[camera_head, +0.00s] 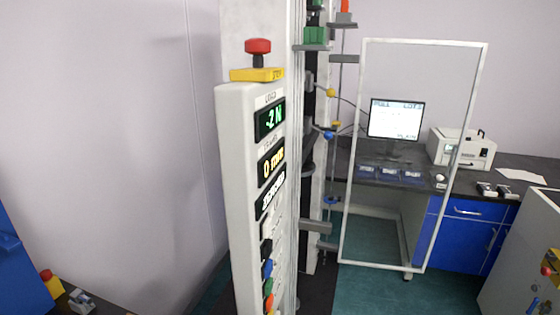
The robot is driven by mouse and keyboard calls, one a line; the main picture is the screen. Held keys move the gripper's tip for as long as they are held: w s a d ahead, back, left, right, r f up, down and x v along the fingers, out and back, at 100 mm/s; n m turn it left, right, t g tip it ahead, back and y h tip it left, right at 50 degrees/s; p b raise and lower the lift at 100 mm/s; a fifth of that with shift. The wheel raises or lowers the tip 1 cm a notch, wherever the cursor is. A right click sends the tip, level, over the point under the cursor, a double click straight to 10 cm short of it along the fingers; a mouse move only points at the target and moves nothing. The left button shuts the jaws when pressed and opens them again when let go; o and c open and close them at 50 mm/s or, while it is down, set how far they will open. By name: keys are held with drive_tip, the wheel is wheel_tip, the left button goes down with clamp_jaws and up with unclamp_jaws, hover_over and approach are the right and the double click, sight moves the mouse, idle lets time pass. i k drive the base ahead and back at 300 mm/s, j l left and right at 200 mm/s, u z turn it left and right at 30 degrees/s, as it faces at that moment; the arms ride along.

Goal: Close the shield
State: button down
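The shield (425,42) is a tall clear panel with a thin pale frame, to the right of the test machine. It stands swung out from the machine, so it is open. Its left edge is beside the machine's column (302,120), near grey brackets (343,58). The desk behind shows through the clear pane. My gripper is not in view.
The machine's white control panel (228,170) has lit displays and a red stop knob (258,46). Behind the shield are a monitor (396,118), a white instrument (461,148) and blue drawers (466,210). A grey cabinet (522,245) stands at right. Green floor (440,292) shows in front of the shield.

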sight(484, 46)
drive_tip(key=i+l+z, duration=0.2)
drive_tip(key=i+l, duration=0.25)
drive_tip(key=i+l+z, duration=0.2)
drive_tip(key=i+l, duration=0.2)
drive_tip(key=i, duration=0.15)
drive_tip(key=i+l+z, duration=0.25)
drive_tip(key=i, duration=0.3)
drive_tip(key=i+l+z, duration=0.2)
drive_tip(key=i, duration=0.4)
drive_tip(key=i+l+z, duration=0.2)
drive_tip(key=i, duration=0.35)
drive_tip(key=j, duration=0.1)
